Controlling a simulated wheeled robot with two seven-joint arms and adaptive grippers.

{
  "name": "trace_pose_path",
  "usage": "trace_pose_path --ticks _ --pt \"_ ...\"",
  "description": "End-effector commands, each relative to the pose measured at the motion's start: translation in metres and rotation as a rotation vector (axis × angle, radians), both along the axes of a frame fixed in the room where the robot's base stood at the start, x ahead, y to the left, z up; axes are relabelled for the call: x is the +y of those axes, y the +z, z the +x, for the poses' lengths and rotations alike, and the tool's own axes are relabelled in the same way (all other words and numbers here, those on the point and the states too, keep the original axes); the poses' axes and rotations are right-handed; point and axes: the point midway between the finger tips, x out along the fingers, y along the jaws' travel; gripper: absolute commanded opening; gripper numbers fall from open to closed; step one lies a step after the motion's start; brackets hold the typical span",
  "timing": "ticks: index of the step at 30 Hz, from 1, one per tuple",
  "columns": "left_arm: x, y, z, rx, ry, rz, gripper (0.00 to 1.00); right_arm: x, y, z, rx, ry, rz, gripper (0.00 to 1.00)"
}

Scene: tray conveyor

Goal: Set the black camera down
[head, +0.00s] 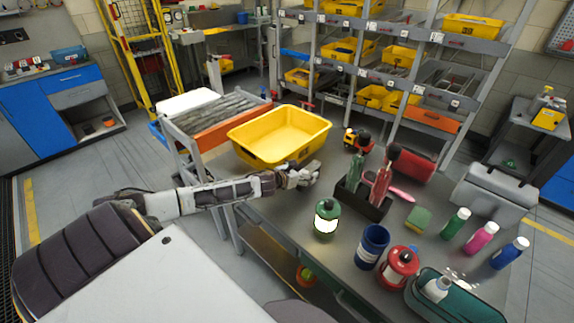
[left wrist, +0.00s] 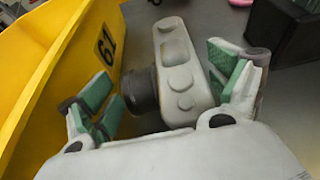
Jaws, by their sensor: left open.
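The camera (left wrist: 186,68), grey in this light with a dark round lens (left wrist: 140,90), shows in the left wrist view over the grey table. My left gripper (head: 303,175) is open beside the front right corner of the yellow bin in the head view. In the left wrist view, its green-padded fingers (left wrist: 166,84) stand apart on either side of the camera, the lens pointing to the left finger. I cannot tell whether a pad touches it. In the head view I cannot make out the camera at the gripper. My right gripper is not in view.
The yellow bin (head: 262,150) is close on the left of the gripper. A black caddy (head: 366,203) with bottles is to the right, and a green-topped jar (head: 327,216) is in front. A blue cup (head: 372,246) and red lantern (head: 399,266) stand nearer the front edge.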

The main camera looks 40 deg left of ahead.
Motion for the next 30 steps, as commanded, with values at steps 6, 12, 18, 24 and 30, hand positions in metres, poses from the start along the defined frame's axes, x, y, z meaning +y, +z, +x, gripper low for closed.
trace_pose_path --ticks 6,12,18,24,30 --pt "0.001 0.002 -0.007 0.001 0.0 0.002 0.91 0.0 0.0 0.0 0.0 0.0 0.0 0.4" --pt "0.002 0.006 -0.018 0.002 0.0 0.002 0.91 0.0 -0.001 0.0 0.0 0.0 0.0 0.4" --pt "0.002 0.01 -0.028 0.001 0.001 0.001 0.91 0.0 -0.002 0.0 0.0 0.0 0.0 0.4" --pt "0.003 0.015 -0.037 0.001 0.001 0.001 0.91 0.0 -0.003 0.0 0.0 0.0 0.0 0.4" --pt "0.003 0.019 -0.046 0.001 -0.001 0.002 0.91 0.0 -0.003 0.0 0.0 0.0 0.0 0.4"
